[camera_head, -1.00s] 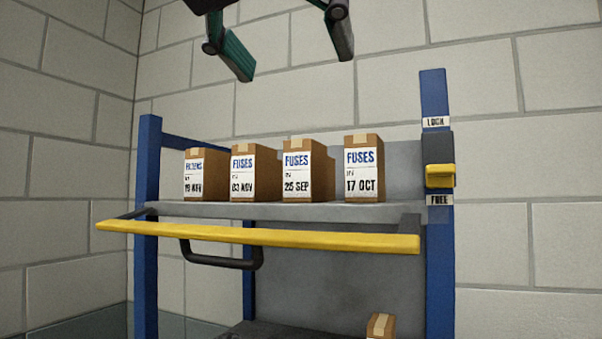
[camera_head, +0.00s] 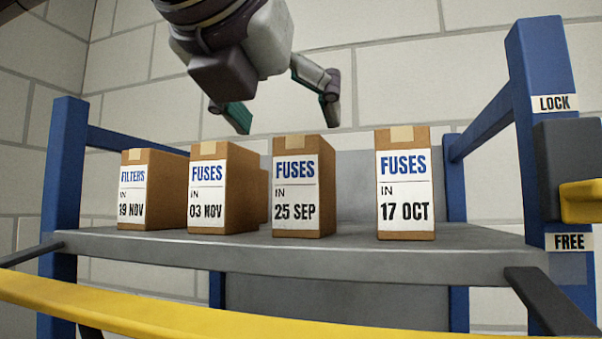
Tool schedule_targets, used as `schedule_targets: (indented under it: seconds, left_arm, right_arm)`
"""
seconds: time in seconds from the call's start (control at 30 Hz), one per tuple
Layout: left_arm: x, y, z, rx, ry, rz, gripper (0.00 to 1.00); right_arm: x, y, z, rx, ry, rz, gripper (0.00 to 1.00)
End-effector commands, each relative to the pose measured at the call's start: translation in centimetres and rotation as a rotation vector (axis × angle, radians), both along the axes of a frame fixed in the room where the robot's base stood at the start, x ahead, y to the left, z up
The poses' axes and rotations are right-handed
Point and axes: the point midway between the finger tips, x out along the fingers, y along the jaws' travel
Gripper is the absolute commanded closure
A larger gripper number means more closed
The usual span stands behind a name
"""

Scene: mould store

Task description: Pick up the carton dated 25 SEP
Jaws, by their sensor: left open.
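The carton dated 25 SEP (camera_head: 296,205) is a brown box with a white label reading FUSES IN 25 SEP. It stands upright on the grey shelf (camera_head: 280,258), third from the left in the front row. My left gripper (camera_head: 284,117) is at the top of the view, its two fingers apart and pointing down, with nothing between them. It is above the row, over the 03 NOV and 25 SEP cartons, and appears clear of them. How far back it is relative to the carton is hard to tell. My right gripper is not in view.
Left stand the 19 NOV carton (camera_head: 133,200) and the 03 NOV carton (camera_head: 208,205); right, across a gap, the 17 OCT carton (camera_head: 404,215). A yellow bar (camera_head: 250,318) crosses in front, below shelf level. A yellow handle (camera_head: 582,201) sits just above the FREE label.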

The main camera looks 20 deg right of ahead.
Motion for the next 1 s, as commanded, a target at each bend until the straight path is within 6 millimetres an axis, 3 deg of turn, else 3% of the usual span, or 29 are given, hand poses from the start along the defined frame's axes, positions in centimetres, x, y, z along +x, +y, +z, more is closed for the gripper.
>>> schedule_targets:
  seconds: [0.17, 0.33, 0.5, 0.7, 0.9, 1.0]
  left_arm:
    - [1.8, -1.2, -0.6, 0.001, 0.003, 0.0, 0.15]
    - [2.4, -1.7, -0.8, 0.002, 0.002, 0.0, 0.15]
    - [3.8, -3.2, -1.1, 0.004, 0.003, -0.001, 0.15]
    - [5.7, -4.6, -2.1, 0.0, 0.004, 0.001, 0.15]
    - [5.8, -4.6, -2.4, -0.002, 0.001, 0.001, 0.15]
    - [5.8, -4.6, -2.4, -0.002, 0.001, 0.001, 0.3]
  right_arm:
    - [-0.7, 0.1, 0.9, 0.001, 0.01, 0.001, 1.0]
    - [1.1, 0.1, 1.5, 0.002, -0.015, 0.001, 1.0]
    - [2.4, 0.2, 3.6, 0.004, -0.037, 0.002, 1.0]
    - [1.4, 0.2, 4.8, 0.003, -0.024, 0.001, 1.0]
    - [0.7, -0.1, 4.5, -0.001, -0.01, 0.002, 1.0]
    - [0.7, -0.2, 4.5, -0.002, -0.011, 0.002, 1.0]
